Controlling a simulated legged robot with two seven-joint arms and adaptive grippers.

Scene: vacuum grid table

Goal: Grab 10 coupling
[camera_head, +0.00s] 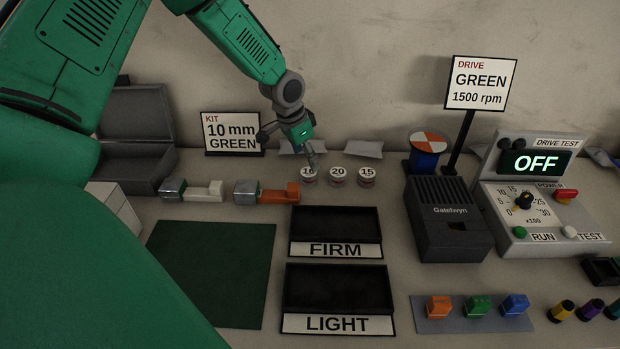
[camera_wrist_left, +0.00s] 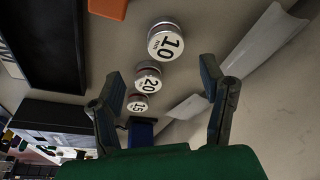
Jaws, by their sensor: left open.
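The coupling marked 10 (camera_head: 309,176) stands upright on the table, the leftmost of a row of three short round metal couplings with white tops. To its right stand the couplings marked 20 (camera_head: 337,176) and 15 (camera_head: 367,177). My left gripper (camera_head: 312,156) is just above and behind the 10 coupling, and its fingers partly cover that coupling's top. In the left wrist view the fingers (camera_wrist_left: 162,79) are spread with nothing held between them. The 10 coupling (camera_wrist_left: 166,42) shows beyond the fingertips, apart from them. My right gripper is out of view.
Black trays labelled FIRM (camera_head: 335,225) and LIGHT (camera_head: 338,288) lie in front of the couplings. A KIT sign (camera_head: 233,134) reads 10 mm GREEN. Metal pieces with white (camera_head: 193,190) and orange (camera_head: 267,192) parts lie left. A dark Gatelwyn box (camera_head: 449,220) stands right.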

